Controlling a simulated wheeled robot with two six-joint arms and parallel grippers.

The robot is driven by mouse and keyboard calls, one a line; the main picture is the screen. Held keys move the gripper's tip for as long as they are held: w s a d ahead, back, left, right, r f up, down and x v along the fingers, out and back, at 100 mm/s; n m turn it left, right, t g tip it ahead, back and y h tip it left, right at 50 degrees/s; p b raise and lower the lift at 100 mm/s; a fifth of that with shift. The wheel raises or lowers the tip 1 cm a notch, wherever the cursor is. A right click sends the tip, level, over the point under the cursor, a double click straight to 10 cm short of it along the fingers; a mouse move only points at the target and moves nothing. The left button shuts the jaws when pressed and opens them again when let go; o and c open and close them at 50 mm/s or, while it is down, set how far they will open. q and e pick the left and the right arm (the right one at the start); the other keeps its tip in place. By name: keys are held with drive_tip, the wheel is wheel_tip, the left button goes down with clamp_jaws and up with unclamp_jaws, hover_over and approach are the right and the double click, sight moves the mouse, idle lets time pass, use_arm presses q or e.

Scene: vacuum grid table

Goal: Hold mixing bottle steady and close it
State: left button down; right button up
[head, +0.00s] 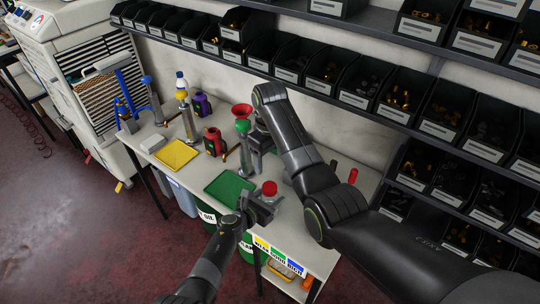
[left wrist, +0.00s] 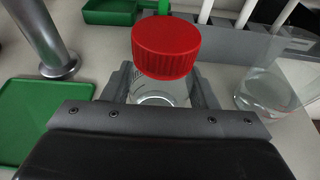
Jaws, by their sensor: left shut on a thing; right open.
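The mixing bottle (left wrist: 158,93) is clear glass and stands upright with a red ribbed cap (left wrist: 166,46) on its mouth. I cannot tell how tightly the cap sits. In the head view the red cap (head: 269,187) shows at the front of the bench. My left gripper (head: 262,206) is shut on the bottle below the cap, with one finger on each side in the left wrist view (left wrist: 162,88). My right gripper (head: 257,142) is open, further back, beside a metal stand with a green and red funnel (head: 242,112). Its fingers are partly hidden.
A green tray (head: 229,188) lies left of the bottle, and a yellow tray (head: 176,154) further left. A clear glass vessel (left wrist: 275,88) stands right of the bottle in the left wrist view. Shelves of black bins (head: 380,90) line the back.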

drive_tip(key=shift+r, duration=0.25)
use_arm(q)
drive_tip(key=shift+c, duration=2.4)
unclamp_jaws()
drive_tip(key=p+v, duration=0.4)
drive_tip(key=v, duration=1.3)
use_arm(e)
wheel_tip(320, 180, up, 4)
drive_tip(key=shift+r, duration=0.2)
